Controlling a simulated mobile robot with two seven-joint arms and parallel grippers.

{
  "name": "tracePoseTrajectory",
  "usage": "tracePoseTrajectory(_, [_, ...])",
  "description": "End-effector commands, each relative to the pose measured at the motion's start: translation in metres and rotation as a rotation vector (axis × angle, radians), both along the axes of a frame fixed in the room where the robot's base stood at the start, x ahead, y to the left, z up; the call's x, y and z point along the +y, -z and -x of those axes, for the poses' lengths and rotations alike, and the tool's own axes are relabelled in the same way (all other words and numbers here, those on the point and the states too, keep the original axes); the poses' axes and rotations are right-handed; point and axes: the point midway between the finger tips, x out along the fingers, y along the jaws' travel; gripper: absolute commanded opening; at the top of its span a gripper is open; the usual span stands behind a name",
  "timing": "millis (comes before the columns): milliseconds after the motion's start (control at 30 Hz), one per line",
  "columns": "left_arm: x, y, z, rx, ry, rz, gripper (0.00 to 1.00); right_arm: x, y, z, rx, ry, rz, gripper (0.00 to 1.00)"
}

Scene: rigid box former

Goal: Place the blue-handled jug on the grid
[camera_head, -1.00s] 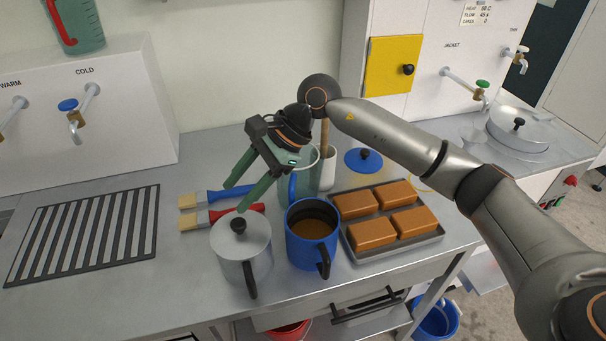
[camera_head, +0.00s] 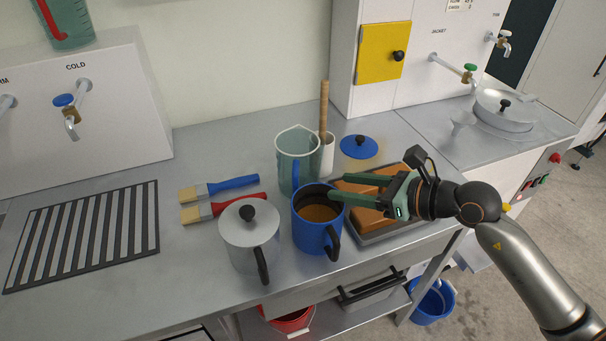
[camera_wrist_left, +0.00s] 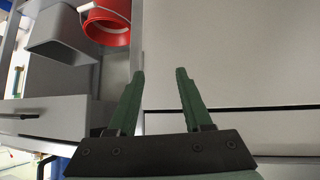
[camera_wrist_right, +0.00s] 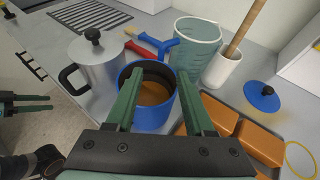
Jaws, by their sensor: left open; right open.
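The blue-handled jug (camera_head: 296,150) is a translucent green measuring jug standing upright on the counter, behind the blue pot (camera_head: 309,232). Its blue handle (camera_head: 295,177) faces the front. The jug also shows in the right wrist view (camera_wrist_right: 197,48). The grid (camera_head: 85,236), a black barred rack, lies bare at the counter's left. My right gripper (camera_head: 338,188) is open and empty, fingers pointing left, near the pot's rim and right of the jug. In its wrist view, the pot shows beyond and between the fingers. My left gripper (camera_wrist_left: 160,74) is open and empty, away from the counter top.
A lidded silver pot (camera_head: 249,240) stands left of the blue pot. Two brushes (camera_head: 220,188) lie between it and the grid. A white holder (camera_head: 325,155) with a wooden stick stands beside the jug. A tray (camera_head: 392,236) of brown blocks lies under my right gripper.

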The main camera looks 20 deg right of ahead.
Motion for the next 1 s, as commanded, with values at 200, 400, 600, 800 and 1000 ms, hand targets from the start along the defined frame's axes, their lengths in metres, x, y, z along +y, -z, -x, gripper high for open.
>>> tracePoseTrajectory(200, [0.0,-0.005,0.0,-0.001,0.0,0.0,0.5,0.004,0.005,-0.012,-0.001,0.021,0.001,0.53])
tracePoseTrajectory(400, [0.0,-0.012,0.0,-0.001,0.0,0.0,0.5,0.024,0.018,-0.039,-0.001,0.019,0.001,0.53])
tracePoseTrajectory(600, [0.0,-0.013,0.0,-0.001,-0.001,0.0,0.5,0.034,0.027,-0.053,0.001,0.019,0.004,0.53])
tracePoseTrajectory(800, [0.0,-0.02,0.0,0.0,-0.001,-0.001,0.5,0.048,0.035,-0.069,0.003,0.019,0.001,0.53])
tracePoseTrajectory(1000, [0.001,-0.022,0.0,0.0,-0.001,-0.001,0.5,0.062,0.047,-0.087,0.002,0.019,0.004,0.53])
